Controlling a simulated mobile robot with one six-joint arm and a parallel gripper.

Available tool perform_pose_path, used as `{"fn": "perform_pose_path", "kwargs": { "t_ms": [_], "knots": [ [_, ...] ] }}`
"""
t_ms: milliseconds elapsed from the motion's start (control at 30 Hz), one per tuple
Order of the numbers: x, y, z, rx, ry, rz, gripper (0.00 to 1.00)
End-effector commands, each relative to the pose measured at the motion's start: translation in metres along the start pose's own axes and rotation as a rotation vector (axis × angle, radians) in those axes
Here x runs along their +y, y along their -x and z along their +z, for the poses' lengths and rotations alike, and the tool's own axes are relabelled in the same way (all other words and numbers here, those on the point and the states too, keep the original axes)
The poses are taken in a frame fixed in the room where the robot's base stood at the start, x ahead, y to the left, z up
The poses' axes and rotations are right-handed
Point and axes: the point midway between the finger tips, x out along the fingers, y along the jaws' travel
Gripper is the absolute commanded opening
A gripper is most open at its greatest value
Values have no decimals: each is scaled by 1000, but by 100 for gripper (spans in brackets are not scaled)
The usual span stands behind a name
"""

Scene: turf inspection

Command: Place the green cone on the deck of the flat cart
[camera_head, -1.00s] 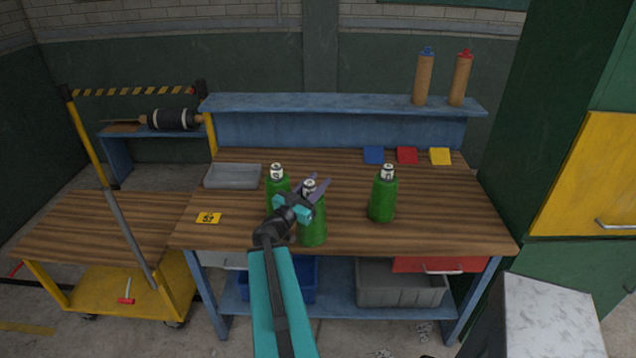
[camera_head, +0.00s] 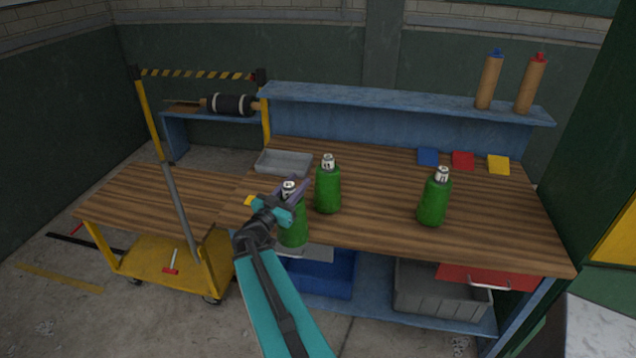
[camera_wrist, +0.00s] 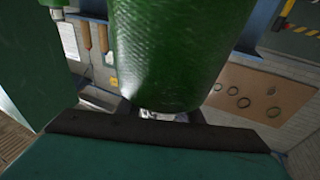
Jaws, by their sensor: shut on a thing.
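My gripper (camera_head: 288,208) is shut on a green cone (camera_head: 294,233), a bottle-shaped body with a white labelled top. It is held near the front left edge of the workbench (camera_head: 385,220); I cannot tell its clearance. In the wrist view the green body (camera_wrist: 170,50) fills the upper middle. Two similar green cones stand upright on the bench, one (camera_head: 328,190) just right of the gripper and one (camera_head: 434,200) farther right. The flat cart stands left of the bench, with a bare wood-striped deck (camera_head: 150,198) and yellow lower shelf (camera_head: 160,260).
A slanted grey-and-yellow post (camera_head: 178,205) rises at the cart's front. A grey tray (camera_head: 284,162) lies at the bench's back left. Blue, red and yellow squares (camera_head: 463,160) lie at the back right.

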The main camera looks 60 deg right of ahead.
Motion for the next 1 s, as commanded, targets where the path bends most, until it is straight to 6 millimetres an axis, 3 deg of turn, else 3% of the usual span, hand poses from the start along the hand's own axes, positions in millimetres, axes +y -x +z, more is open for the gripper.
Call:
{"fn": "perform_pose_path", "kwargs": {
  "t_ms": [500, 1000],
  "knots": [
    [-82, 90, -1, 3, -22, -132, 0],
    [-142, 187, -4, 2, -44, -256, 0]
  ]
}}
